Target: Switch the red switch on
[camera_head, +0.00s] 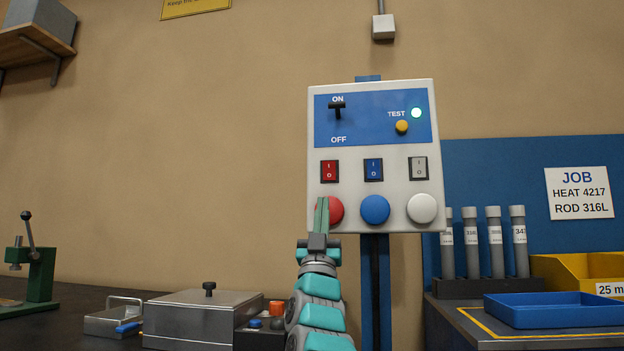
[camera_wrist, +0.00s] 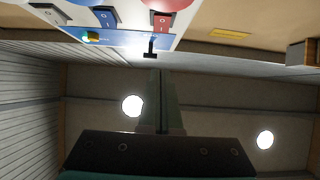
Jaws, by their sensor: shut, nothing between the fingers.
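The red switch (camera_head: 329,171) is a rocker marked I above O in a black frame, at the left of the row of switches on the white control panel (camera_head: 320,225). I cannot tell which half is pressed in. It also shows in the wrist view (camera_wrist: 161,22), upside down near the top edge. My gripper (camera_head: 322,199) is shut and empty, pointing up. In the head view its tips lie just below the red switch and cover part of the red round button (camera_head: 337,209). The fingers also show in the wrist view (camera_wrist: 160,72); contact with the panel cannot be told.
A blue switch (camera_head: 373,169) and a grey switch (camera_head: 418,167) sit to the right, above blue (camera_head: 375,209) and white (camera_head: 422,208) buttons. A black lever (camera_head: 338,107) stands near ON above. A metal box (camera_head: 200,322) lies at lower left.

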